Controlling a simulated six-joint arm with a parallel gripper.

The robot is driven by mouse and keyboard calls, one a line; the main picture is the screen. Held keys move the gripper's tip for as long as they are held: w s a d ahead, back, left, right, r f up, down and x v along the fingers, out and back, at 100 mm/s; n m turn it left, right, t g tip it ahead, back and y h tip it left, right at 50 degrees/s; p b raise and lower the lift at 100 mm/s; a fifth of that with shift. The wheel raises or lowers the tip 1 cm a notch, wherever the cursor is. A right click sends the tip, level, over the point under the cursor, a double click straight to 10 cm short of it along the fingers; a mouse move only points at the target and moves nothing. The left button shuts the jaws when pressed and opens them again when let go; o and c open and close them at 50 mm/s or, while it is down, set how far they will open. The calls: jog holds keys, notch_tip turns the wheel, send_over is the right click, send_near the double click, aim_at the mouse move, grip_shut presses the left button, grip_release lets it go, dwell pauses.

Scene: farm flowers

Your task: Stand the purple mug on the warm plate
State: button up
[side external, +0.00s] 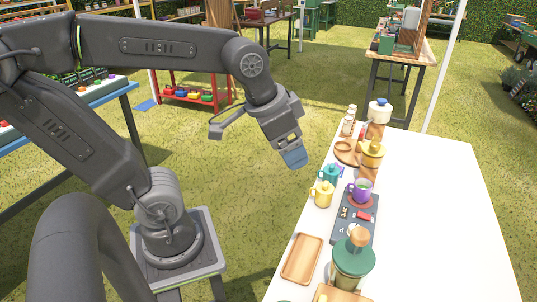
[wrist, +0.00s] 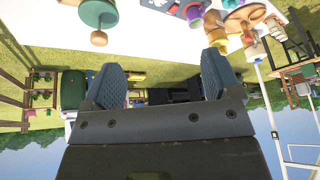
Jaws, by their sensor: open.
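The purple mug (side external: 361,190) stands upright near the far end of a dark board (side external: 348,228) on the white table, with green showing at its top. Beneath it is a round dark red plate (side external: 353,201), and the mug appears to stand on it.
Left of the mug stand a teal pot (side external: 328,175) and a yellow mug (side external: 322,194). A yellow-topped jar (side external: 371,153) stands behind it. A wooden tray (side external: 302,258) and a green-lidded jar (side external: 353,265) are nearer. The table's right half (side external: 440,220) is clear.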

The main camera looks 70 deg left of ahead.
jog(key=shift+n+t, duration=0.3)
jog(key=shift+n, duration=0.4)
jog(key=s, duration=0.1)
jog(key=s+f, duration=0.1)
jog(key=s, duration=0.2)
jog(key=shift+d+f, duration=0.25)
jog(key=shift+f, duration=0.1)
